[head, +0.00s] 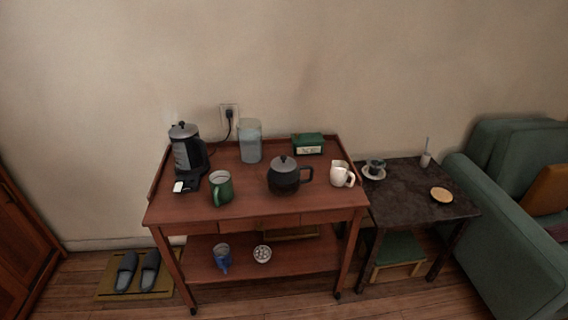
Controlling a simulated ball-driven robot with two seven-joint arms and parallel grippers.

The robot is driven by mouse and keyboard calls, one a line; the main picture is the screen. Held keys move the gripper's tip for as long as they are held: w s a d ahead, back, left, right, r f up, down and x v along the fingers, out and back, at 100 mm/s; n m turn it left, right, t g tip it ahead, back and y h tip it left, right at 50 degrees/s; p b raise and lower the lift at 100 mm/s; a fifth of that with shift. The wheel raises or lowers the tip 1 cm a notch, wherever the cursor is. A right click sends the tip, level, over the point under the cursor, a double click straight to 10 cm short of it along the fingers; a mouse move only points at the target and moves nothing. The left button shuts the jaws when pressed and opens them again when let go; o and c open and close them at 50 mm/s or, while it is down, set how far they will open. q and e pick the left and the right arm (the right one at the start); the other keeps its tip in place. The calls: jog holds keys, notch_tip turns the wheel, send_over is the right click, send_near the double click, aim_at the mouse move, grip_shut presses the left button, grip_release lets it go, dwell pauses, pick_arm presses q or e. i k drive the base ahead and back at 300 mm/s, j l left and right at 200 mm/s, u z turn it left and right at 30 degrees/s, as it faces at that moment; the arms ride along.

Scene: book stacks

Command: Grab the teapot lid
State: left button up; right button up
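The teapot (284,182) is dark, with a round body and a handle on its right side. It stands upright on the top of the wooden cart (255,207), right of the middle. Its grey lid (283,162) sits on top of the pot, with a small dark knob in the centre. Neither of my grippers shows in the head view.
On the cart top are an electric kettle (187,150), green mug (221,188), clear canister (250,141), green box (308,144) and white mug (342,174). A dark side table (408,197) and green sofa (506,220) stand right. Slippers (150,268) lie on the floor left.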

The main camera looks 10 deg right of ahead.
aim_at(282, 163)
jog(key=i+l+u, duration=0.1)
jog(key=i+l, duration=0.15)
jog(key=i+l+u, duration=0.1)
jog(key=i+l, duration=0.15)
jog(key=l, duration=0.25)
jog(key=i+l+u, duration=0.1)
jog(key=l, duration=0.3)
jog(key=i, duration=0.1)
